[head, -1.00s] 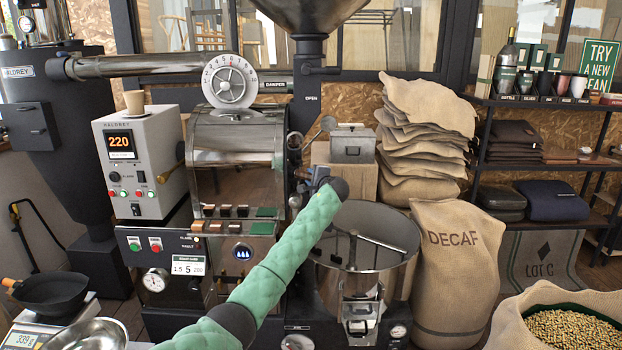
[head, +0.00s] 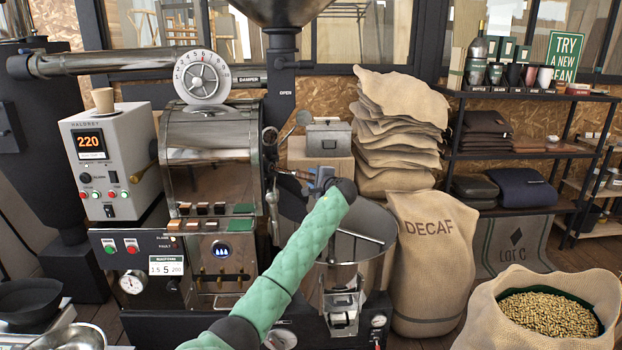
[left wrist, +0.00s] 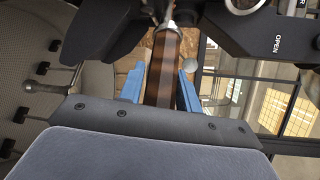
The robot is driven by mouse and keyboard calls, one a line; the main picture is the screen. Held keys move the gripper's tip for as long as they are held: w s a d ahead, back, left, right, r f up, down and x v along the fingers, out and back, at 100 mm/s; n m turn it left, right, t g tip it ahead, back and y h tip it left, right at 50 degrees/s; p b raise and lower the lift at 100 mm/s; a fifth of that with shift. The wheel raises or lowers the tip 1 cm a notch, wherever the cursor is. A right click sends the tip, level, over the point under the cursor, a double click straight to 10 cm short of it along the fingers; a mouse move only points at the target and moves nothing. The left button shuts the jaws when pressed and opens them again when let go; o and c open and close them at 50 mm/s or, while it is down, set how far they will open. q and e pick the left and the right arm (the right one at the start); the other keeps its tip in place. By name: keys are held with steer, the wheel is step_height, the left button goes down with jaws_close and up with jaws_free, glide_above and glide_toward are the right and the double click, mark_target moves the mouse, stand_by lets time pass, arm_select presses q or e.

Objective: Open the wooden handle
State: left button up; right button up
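The brown wooden handle (left wrist: 162,75) runs lengthwise between the blue fingers of my left gripper (left wrist: 161,88) in the left wrist view, with a metal end beyond it. In the head view my left gripper (head: 322,181) is at the right side of the steel roaster drum (head: 212,165), above the round cooling tray (head: 370,246). The handle (head: 293,174) shows there only as a small reddish-brown piece, partly hidden by the gripper. My right gripper is not in view.
A control box reading 220 (head: 110,170) stands left of the drum. A metal box (head: 330,140) is behind my gripper. Stacked sacks (head: 400,125), a DECAF sack (head: 432,260) and an open bean sack (head: 500,335) stand to the right, with a dark shelf (head: 525,155) behind.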

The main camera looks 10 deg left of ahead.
arm_select(q)
steer(key=shift+o, duration=1.3)
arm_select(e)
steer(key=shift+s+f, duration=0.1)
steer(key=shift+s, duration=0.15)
arm_select(q)
steer(key=shift+s+d, duration=0.35)
steer(key=shift+b+v, duration=0.55)
steer(key=shift+v, duration=0.55)
steer(key=shift+b+v, duration=0.45)
steer(key=shift+v, duration=1.85)
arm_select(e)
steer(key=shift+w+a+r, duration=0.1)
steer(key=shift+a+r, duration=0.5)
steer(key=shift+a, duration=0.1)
arm_select(q)
steer(key=shift+c, duration=0.2)
